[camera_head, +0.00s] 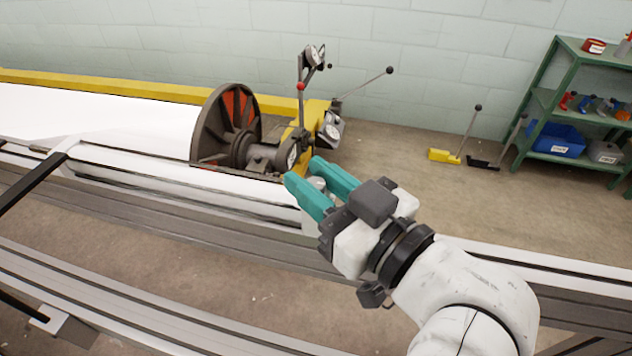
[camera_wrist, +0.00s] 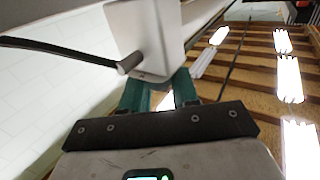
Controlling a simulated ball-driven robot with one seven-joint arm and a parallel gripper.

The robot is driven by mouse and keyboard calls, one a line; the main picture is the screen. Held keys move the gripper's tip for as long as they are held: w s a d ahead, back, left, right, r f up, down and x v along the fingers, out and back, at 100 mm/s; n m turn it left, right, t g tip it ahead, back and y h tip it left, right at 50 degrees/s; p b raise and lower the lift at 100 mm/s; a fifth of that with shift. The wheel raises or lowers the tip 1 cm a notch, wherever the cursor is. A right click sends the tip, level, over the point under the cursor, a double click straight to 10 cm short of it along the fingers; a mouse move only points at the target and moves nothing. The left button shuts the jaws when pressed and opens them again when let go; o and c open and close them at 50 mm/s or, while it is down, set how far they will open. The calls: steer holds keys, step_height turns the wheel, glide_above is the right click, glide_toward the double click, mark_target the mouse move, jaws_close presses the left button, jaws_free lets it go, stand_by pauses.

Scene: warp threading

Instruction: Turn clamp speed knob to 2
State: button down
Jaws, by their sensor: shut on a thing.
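My gripper (camera_head: 305,172) has teal fingers and reaches in from the lower right over the machine's front rail. A small silver-grey rounded part, which looks like the clamp speed knob (camera_head: 318,184), shows between the fingers, and the gripper is shut on it. Its scale and pointer cannot be read. The knob is not clear in that view.
A large dark disc (camera_head: 213,120) with red panels stands beyond the gripper, next to a yellow stand (camera_head: 315,110) with dials and levers. A white roll (camera_head: 100,115) lies left. Long metal rails (camera_head: 150,205) run across the front. A green shelf (camera_head: 530,95) stands far right.

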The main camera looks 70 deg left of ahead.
steer(key=c, duration=1)
jaws_free()
steer(key=v, duration=1)
steer(key=shift+w+d+b, duration=0.1)
steer(key=shift+d+b, duration=0.25)
steer(key=shift+b, duration=0.05)
